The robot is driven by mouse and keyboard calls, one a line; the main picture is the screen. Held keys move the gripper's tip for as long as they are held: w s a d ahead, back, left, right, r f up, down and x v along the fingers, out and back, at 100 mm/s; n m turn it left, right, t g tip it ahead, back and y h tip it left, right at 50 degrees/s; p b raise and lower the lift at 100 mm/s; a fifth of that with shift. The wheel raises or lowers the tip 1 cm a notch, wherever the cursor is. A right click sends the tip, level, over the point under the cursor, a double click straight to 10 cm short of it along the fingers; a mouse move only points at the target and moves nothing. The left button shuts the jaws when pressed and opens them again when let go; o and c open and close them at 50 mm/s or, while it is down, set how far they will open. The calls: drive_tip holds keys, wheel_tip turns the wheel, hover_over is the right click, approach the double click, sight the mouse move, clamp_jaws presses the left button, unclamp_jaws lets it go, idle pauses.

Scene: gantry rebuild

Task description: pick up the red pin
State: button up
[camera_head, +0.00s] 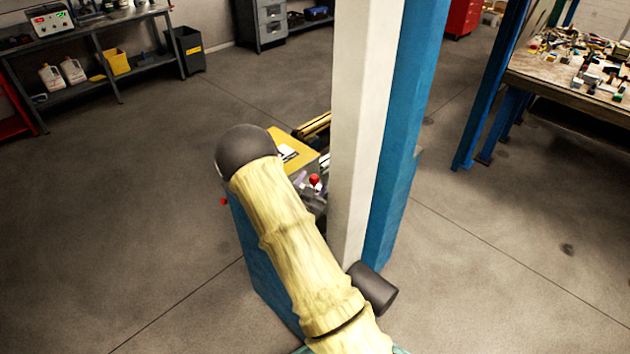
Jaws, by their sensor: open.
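Two small red things show near the middle: a round red piece (315,180) among dark parts beside the white post, and a red bit (223,201) at the left edge of the blue-sided stand (262,270). I cannot tell which of them, if either, is the red pin. My arm, in a pale yellow sleeve with a dark rounded joint, crosses in front of the stand and hides much of it. My gripper does not show in this view.
A white post (362,120) and a blue post (405,120) rise close to the right of my arm. A yellow panel (291,138) lies behind it. A cluttered workbench (535,80) stands at right, shelving (90,35) at upper left. Floor at left is clear.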

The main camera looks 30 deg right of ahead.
idle(0.4)
drive_tip(key=c, duration=1.1)
drive_tip(key=shift+r, duration=0.15)
drive_tip(key=shift+r+b, duration=0.3)
drive_tip(key=shift+r, duration=0.3)
wheel_tip(320, 180, up, 6)
drive_tip(key=f+b, duration=0.1)
drive_tip(key=b, duration=0.1)
drive_tip(key=shift+f+b+v, duration=0.15)
drive_tip(key=shift+b+v, duration=2.25)
drive_tip(key=shift+v, duration=2.1)
drive_tip(key=shift+f+b+v, duration=0.15)
drive_tip(key=shift+b+v, duration=2.2)
drive_tip(key=shift+v, duration=2.2)
